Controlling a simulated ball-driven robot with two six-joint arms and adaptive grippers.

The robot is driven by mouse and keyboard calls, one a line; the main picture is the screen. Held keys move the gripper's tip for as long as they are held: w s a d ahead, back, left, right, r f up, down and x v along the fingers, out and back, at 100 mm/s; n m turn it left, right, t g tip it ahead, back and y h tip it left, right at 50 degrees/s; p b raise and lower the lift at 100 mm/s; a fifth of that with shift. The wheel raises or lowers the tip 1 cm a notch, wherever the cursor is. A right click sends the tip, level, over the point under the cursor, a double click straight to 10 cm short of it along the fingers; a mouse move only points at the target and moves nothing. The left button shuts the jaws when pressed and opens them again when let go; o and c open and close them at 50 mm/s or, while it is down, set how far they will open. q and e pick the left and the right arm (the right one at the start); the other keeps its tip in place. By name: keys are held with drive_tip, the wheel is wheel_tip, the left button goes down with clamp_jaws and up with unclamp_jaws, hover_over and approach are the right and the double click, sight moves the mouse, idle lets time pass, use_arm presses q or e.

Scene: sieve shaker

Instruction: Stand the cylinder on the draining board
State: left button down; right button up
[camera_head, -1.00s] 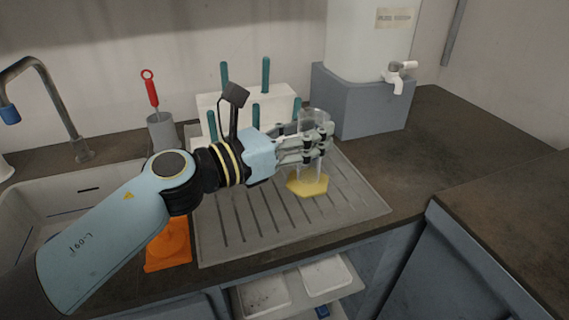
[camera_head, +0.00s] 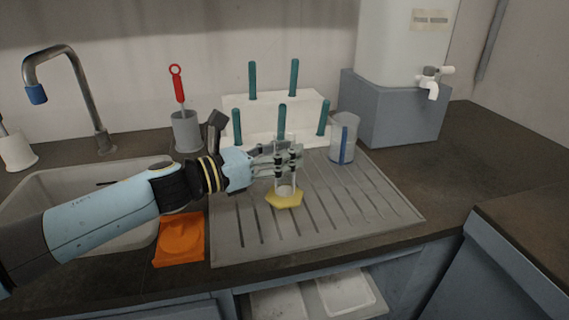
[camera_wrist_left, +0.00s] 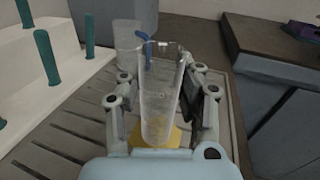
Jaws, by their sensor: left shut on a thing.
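The clear cylinder (camera_head: 285,189) has a yellow six-sided base (camera_head: 284,201) and looks upright over the ribbed draining board (camera_head: 385,205). I cannot tell whether the base touches the board. My left gripper (camera_head: 288,157) is shut around the cylinder's tube, coming in from the left. In the left wrist view the cylinder (camera_wrist_left: 157,105) stands between the two fingers (camera_wrist_left: 160,108), with its yellow base partly seen through the tube. My right gripper is not in view.
A beaker with a blue stripe (camera_head: 343,138) stands at the board's back right. Behind is a white peg rack with teal pegs (camera_head: 302,115). An orange object (camera_head: 180,240) lies left of the board, near the sink (camera_head: 55,195). The board's front and right are clear.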

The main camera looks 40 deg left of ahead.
use_arm(q)
drive_tip(key=shift+f, duration=0.55)
drive_tip(key=shift+f, duration=0.1)
drive_tip(key=shift+f+b, duration=0.15)
drive_tip(key=shift+b, duration=0.15)
drive_tip(key=c, duration=0.9)
unclamp_jaws()
